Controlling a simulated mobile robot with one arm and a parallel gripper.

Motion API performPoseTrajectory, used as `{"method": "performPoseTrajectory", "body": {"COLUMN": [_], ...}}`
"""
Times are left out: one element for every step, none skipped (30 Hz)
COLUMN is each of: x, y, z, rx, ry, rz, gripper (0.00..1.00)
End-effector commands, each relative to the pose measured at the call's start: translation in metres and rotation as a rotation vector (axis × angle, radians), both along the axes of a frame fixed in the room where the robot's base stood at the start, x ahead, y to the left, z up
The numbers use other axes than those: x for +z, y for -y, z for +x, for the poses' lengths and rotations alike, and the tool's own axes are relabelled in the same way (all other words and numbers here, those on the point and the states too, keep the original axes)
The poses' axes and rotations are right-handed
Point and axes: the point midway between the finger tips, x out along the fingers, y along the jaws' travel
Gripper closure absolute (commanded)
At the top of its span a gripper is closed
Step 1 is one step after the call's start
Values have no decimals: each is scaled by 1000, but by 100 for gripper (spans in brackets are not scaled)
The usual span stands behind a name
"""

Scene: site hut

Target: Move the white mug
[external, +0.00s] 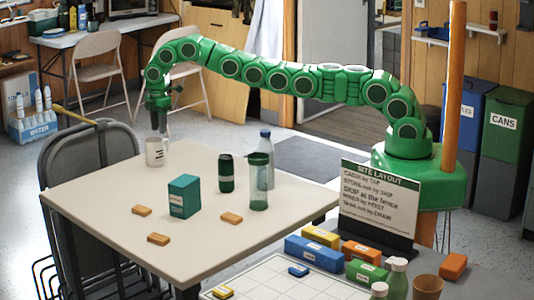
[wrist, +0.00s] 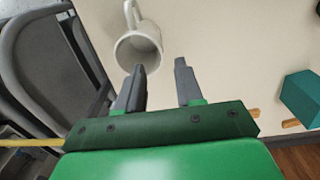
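The white mug (external: 155,152) stands upright near the far left corner of the cream table (external: 110,195), with dark marks on its side. It also shows in the wrist view (wrist: 138,50), its open rim towards the camera and its handle at the top. My gripper (external: 159,128) points down, just above the mug in the external view. In the wrist view my gripper (wrist: 159,65) is open, its two grey fingers apart with nothing held. The left fingertip overlaps the mug's lower rim in the picture; I cannot tell whether they touch.
A teal box (external: 184,196), a dark can (external: 226,173), a clear green tumbler (external: 259,182), a bottle (external: 266,155) and several orange blocks (external: 231,218) stand on the table. A grey folding chair (external: 90,160) is at its left edge.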

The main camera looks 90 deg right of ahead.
Motion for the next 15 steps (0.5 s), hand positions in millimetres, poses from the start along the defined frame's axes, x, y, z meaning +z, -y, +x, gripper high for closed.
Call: {"method": "performPoseTrajectory", "body": {"x": [-2,-4,-6,-8,-10,-12,-14,-16,-20,-22,-25,-32,-37,-42,-47], "y": [0,0,0,0,0,0,0,1,1,0,0,0,1,1,1], "z": [0,0,0,0,0,0,0,0,0,-1,-1,-1,-1,0,-1], "rx": [0,0,0,0,1,1,1,1,0,0,0,0,0,-1,-1], "ry": [-2,-2,-4,-4,-3,-2,-2,-2,-2,-3,-4,-4,-4,-4,-4], "rz": [1,1,1,1,1,1,1,1,1,1,1,1,1,2,2], "gripper": [64,64,64,64,64,64,64,64,64,64,64,64,64,64,64]}}
